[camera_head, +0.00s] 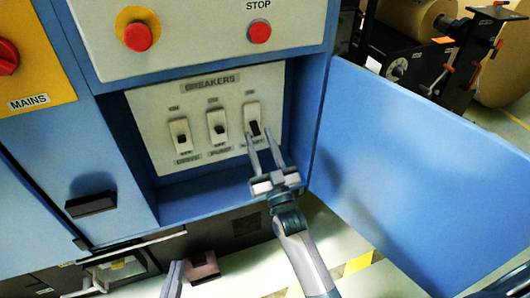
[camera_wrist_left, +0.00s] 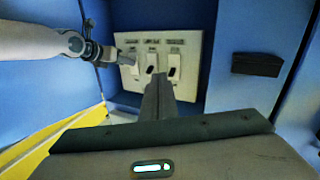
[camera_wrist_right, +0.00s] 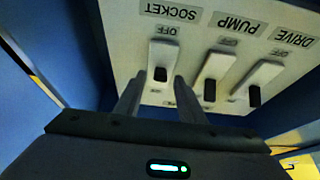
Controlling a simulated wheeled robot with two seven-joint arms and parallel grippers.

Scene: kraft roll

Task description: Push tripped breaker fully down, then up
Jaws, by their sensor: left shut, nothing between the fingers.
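A pale breaker panel (camera_head: 161,107) carries three white breakers with dark toggles. They are the drive breaker (camera_head: 180,128), the pump breaker (camera_head: 217,120) and the socket breaker (camera_head: 252,112) at the right. The socket toggle sits lower on its body than the other two. My right gripper (camera_head: 260,140) is open and empty, its fingers apart at the lower end of the socket breaker. In the right wrist view the socket breaker (camera_wrist_right: 163,57) shows upside down beyond the fingertips; contact cannot be told. My left gripper (camera_wrist_left: 158,80) is shut and empty, low and away from the panel.
The panel sits in a blue recess beside an open blue door (camera_head: 410,170) on the right. Above are a red stop button (camera_head: 260,31) and another red button (camera_head: 138,37). The mains switch (camera_head: 5,58) is at the left. A black handle (camera_head: 91,204) sticks out at lower left.

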